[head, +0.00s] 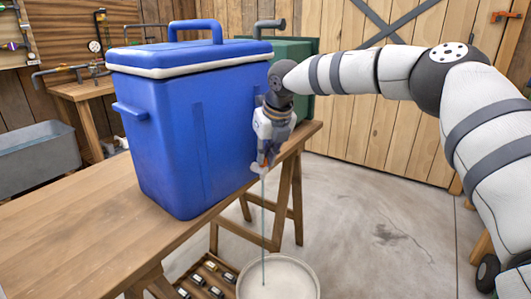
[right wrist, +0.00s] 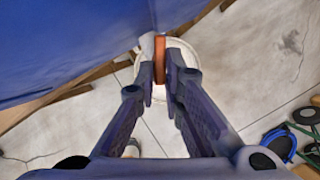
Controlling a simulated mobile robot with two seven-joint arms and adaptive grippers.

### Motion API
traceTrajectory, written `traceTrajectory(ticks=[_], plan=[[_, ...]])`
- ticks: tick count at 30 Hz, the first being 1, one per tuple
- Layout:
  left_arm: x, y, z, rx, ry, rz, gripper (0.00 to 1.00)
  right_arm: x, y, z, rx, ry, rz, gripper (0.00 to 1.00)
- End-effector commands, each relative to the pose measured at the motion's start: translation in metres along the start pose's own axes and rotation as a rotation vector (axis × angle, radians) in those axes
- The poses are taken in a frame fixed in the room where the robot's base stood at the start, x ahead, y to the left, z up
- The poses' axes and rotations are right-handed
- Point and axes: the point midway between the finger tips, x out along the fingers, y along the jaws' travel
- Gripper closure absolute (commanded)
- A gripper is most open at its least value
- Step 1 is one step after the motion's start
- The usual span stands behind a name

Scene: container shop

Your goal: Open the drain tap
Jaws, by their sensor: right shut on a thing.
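The blue cooler (head: 185,130) with a white-rimmed lid stands upright on a wooden trestle table. My right gripper (head: 265,163) points down beside the cooler's right side, low on the wall. In the right wrist view its fingers (right wrist: 167,85) are closed on the orange-red tap handle (right wrist: 160,55). The fingers hide most of the tap in the head view. A thin, pale blue-green stream (head: 263,225) runs straight down from below the gripper into a whitish bucket (head: 247,291) on the floor. The bucket also shows in the right wrist view (right wrist: 184,46). My left gripper is out of view.
The wooden table (head: 70,225) has bare top left of the cooler. A green container (head: 308,50) stands behind it. A rack with small items (head: 205,278) sits below the table. A grey metal tub (head: 35,150) stands at left. The concrete floor at right is largely clear.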

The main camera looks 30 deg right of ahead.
Motion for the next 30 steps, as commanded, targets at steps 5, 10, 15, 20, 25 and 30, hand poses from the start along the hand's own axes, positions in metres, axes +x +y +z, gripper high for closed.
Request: traceTrajectory(ticks=[5, 10, 15, 20, 25, 30], plan=[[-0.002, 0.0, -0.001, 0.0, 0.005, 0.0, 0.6, 0.0, -0.003, 0.0, -0.124, 0.001, 0.055, 1.0], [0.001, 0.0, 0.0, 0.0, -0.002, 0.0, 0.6, 0.002, -0.005, 0.0, -0.236, 0.003, 0.101, 1.0], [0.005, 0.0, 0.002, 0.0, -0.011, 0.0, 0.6, 0.003, -0.007, 0.0, -0.327, 0.003, 0.137, 1.0], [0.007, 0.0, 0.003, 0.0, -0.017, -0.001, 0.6, 0.002, -0.008, 0.001, -0.383, 0.003, 0.16, 1.0], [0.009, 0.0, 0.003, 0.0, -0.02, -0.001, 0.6, 0.002, -0.008, 0.001, -0.414, 0.002, 0.173, 1.0], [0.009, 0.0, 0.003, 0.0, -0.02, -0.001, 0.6, 0.001, -0.008, 0.001, -0.426, 0.002, 0.177, 1.0]])
